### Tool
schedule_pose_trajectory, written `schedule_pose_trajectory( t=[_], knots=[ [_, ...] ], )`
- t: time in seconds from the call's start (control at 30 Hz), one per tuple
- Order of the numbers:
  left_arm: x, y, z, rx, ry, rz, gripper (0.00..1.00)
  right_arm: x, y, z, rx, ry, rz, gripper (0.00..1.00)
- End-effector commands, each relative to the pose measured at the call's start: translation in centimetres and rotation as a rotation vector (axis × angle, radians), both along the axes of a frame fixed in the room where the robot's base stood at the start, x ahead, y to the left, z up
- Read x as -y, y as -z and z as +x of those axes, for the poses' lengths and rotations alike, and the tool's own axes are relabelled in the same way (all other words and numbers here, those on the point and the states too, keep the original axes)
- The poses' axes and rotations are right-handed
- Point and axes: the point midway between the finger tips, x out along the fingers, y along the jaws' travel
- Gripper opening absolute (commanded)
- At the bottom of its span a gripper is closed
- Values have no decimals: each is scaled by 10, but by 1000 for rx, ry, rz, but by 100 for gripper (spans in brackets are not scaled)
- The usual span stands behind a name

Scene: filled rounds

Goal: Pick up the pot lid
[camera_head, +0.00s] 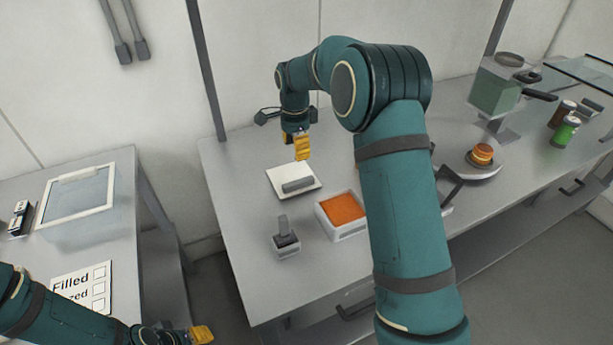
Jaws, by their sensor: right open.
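The pot lid appears to be the flat white square piece with a grey bar handle (290,179), lying on the grey table left of the middle. My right gripper (302,150) has yellow fingertips pointing down. It is open and shows just above the far side of the lid, apart from its handle. A white square pot (345,232) with orange filling stands uncovered to the right and nearer. My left gripper (198,335) is at the bottom edge, with one yellow fingertip showing; its opening cannot be made out.
A small grey block with an upright handle (286,245) stands near the lid. A round filled item (481,153) sits on a grey plate at right. A greenish container (494,94) and several cans stand farther back. A left table holds a bin (85,225) and a "Filled" card (82,287).

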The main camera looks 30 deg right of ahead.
Motion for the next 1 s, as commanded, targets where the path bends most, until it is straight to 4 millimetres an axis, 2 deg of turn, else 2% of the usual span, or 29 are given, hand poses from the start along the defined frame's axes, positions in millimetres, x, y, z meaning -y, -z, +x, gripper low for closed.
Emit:
schedule_pose_trajectory(
  t=[0.17,0.5,0.6,0.87,1.0],
  knots=[
    [0,1,0,0,-1,0,47,-1,6,0,-2,-1,0,55],
    [0,7,-1,-4,1,0,47,0,66,-1,-3,0,0,55],
    [0,8,-2,-4,3,-1,47,0,78,0,-2,-1,0,55],
    [0,9,-2,-5,3,-1,47,0,92,0,-2,-1,0,55],
    [0,10,-3,-6,4,-1,47,1,108,0,-3,0,0,55]
  ],
)
